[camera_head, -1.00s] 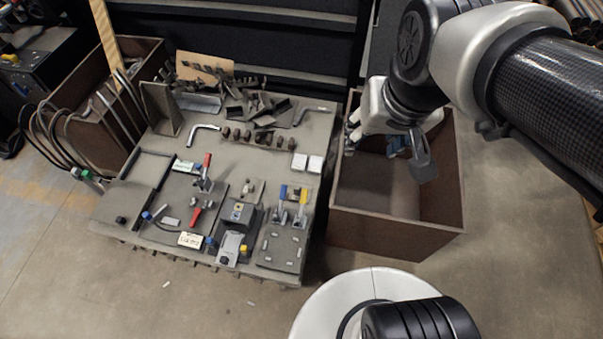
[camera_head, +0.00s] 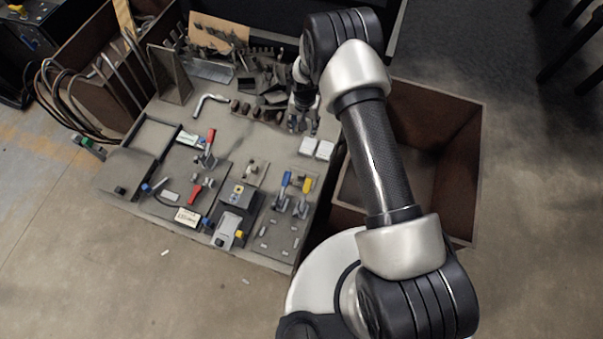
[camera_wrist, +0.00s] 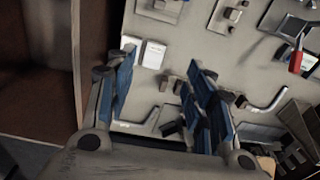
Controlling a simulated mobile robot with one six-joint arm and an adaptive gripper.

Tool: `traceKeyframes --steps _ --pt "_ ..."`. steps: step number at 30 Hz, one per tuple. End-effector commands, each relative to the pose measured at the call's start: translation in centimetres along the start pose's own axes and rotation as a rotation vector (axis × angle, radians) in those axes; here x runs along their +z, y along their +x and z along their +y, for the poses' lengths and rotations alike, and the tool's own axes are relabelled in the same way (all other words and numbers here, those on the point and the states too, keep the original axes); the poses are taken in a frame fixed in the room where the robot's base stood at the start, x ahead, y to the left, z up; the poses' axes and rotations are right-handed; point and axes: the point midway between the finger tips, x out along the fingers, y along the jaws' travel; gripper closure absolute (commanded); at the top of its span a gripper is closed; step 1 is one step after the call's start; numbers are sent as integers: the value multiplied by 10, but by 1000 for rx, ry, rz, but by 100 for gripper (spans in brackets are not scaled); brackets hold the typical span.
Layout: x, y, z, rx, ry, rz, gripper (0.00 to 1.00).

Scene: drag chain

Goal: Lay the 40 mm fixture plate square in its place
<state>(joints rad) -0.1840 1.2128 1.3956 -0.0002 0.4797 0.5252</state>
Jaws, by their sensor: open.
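Several dark flat plates lie on the grey worktable (camera_head: 222,122); no marking legible here tells which is the 40 mm fixture plate. One plate (camera_head: 281,235) at the table's right front carries clamps with a blue handle (camera_head: 286,183) and a yellow handle (camera_head: 307,182).
A brown open bin (camera_head: 462,165) stands right of the table, partly behind my arm. A bent metal rod (camera_head: 208,101), a row of small dark pieces (camera_head: 255,112) and an upright angle bracket (camera_head: 168,75) occupy the table's back. A shallow tray (camera_head: 150,140) is at the left.

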Motion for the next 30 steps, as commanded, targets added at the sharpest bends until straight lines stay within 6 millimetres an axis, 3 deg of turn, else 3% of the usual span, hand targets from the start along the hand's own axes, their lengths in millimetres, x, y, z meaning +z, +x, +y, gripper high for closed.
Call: traceKeyframes --steps 1,6,14,24,30 --pt "11 33 2 10 9 -17 52" --pt "32 97 6 22 36 -38 52" --pt "44 140 9 28 49 -46 52" --pt "48 215 11 28 48 -46 52" --pt "48 240 12 28 48 -45 52"
